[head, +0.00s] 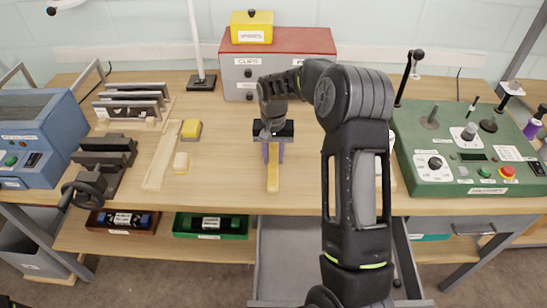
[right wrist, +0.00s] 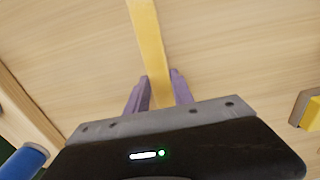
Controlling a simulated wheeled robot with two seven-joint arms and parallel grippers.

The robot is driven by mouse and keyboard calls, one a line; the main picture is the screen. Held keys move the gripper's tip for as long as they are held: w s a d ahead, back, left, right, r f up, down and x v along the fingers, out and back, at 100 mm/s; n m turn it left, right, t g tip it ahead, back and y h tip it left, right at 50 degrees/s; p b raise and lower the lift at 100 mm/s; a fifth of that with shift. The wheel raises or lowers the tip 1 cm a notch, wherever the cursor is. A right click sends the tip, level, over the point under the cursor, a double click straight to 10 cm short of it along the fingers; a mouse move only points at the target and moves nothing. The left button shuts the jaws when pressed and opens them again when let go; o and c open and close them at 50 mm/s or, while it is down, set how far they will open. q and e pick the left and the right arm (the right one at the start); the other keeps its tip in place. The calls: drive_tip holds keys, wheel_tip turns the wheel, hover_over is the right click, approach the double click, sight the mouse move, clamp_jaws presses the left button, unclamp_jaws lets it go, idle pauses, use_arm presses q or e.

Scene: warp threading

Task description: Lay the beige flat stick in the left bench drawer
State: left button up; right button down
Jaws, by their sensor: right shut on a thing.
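My right gripper (head: 273,150) is over the middle of the bench, pointing down. It is shut on the beige flat stick (head: 272,178), which looks yellowish and points toward the bench's front edge. In the right wrist view the stick (right wrist: 150,45) runs between the purple fingers (right wrist: 157,92) and out ahead of them. I cannot tell if it touches the bench top. A grey bench drawer (head: 283,262) stands pulled open below the front edge, partly hidden by my right arm. My left gripper is not in view.
A long pale wooden strip (head: 163,157) and yellow blocks lie left of the gripper. A blue machine (head: 35,138) and vise (head: 100,165) stand at far left. A red cabinet (head: 290,50) is behind; a green control panel (head: 470,150) is at right. Bench top around the stick is clear.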

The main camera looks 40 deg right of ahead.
sight(273, 159)
drive_tip(key=shift+r, duration=0.1)
wheel_tip(273, 159, up, 10)
drive_tip(key=b, duration=0.2)
idle(0.4)
drive_tip(key=shift+w, duration=0.1)
idle(0.7)
